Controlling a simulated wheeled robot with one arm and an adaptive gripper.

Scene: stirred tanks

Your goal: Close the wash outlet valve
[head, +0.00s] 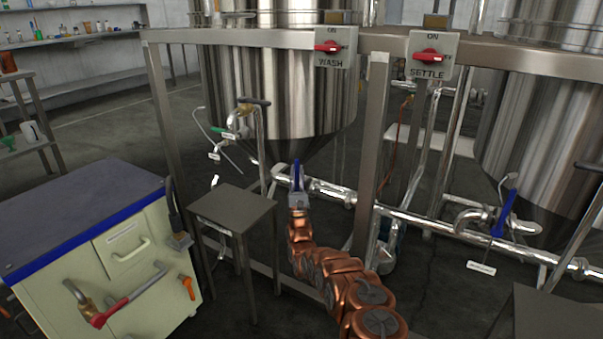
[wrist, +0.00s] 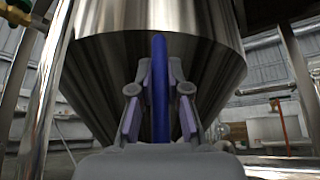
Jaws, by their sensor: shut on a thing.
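The wash outlet valve's blue handle (head: 297,172) stands nearly upright below the cone of the left tank (head: 275,90), above the pipe. My gripper (head: 298,193) reaches it from below and is shut on it. In the wrist view, the blue handle (wrist: 160,110) runs upright between the two fingers of my gripper (wrist: 160,78), with the tank cone (wrist: 105,75) behind. The valve body is mostly hidden behind my gripper and arm.
A similar blue handle (head: 503,212) tilts on the right tank's outlet. A steel frame post (head: 371,150) stands just right of my arm. A small grey table (head: 232,207) and a tool cabinet (head: 100,245) stand to the left. A horizontal pipe (head: 405,215) runs right.

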